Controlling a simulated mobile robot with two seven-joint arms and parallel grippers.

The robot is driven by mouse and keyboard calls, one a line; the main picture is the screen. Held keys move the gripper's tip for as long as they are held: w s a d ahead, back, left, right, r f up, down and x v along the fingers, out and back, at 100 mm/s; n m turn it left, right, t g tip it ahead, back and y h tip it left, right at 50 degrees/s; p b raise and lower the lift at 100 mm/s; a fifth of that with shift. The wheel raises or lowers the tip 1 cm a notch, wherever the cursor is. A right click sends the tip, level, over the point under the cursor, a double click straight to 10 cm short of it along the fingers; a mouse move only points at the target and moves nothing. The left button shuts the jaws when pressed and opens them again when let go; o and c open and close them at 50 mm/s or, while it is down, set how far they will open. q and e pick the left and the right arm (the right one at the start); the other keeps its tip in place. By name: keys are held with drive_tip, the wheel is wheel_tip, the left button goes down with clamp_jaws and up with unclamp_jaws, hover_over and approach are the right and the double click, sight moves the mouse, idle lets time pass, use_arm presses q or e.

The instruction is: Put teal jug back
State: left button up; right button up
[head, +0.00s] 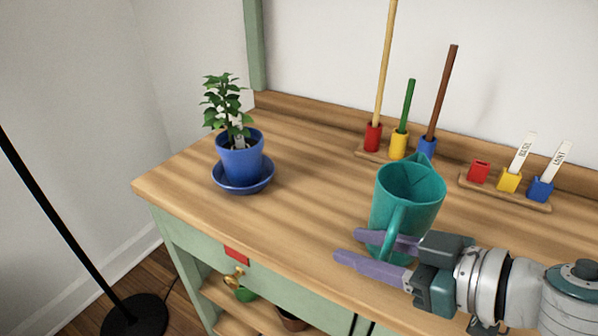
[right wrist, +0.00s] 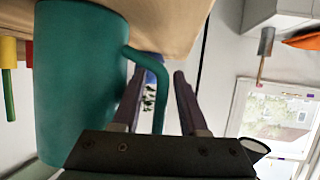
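The teal jug (head: 405,200) appears to stand upright on the wooden bench top, near its front edge. Its handle (head: 394,236) faces the front of the bench. My right gripper (head: 348,245) reaches in from the right at the handle, low beside the jug. In the right wrist view, the jug (right wrist: 75,80) fills the left side, and its handle (right wrist: 160,95) lies between the two purple fingers of my right gripper (right wrist: 158,72). The fingers are apart, with a visible gap to the handle on at least one side. My left gripper is not in view.
A potted plant in a blue pot (head: 241,160) stands on a saucer at the left. The bench (head: 310,200) between plant and jug is clear.

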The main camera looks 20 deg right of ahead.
sight(427, 214)
drive_tip(key=shift+r, duration=0.15)
drive_tip(key=shift+s+d+r, duration=0.1)
drive_tip(key=shift+r, duration=0.05)
drive_tip(key=p+v, duration=0.2)
drive_tip(key=v, duration=0.9)
drive_tip(key=w+d+r+m+h, duration=0.1)
drive_tip(key=h, duration=0.1)
drive_tip(key=w+d+r+m+t+h, duration=0.1)
drive_tip(key=w+m+h, duration=0.1)
drive_tip(key=shift+d+t+h, duration=0.3)
drive_tip(key=s+a+m+g+h, duration=0.1)
drive_tip(key=s+a+g, duration=0.6)
drive_tip(key=s+g, duration=0.2)
drive_tip(key=shift+s+f+g, duration=0.4)
drive_tip(key=shift+s+f, duration=0.1)
drive_tip(key=shift+s, duration=0.75)
drive_tip(key=shift+a, duration=0.1)
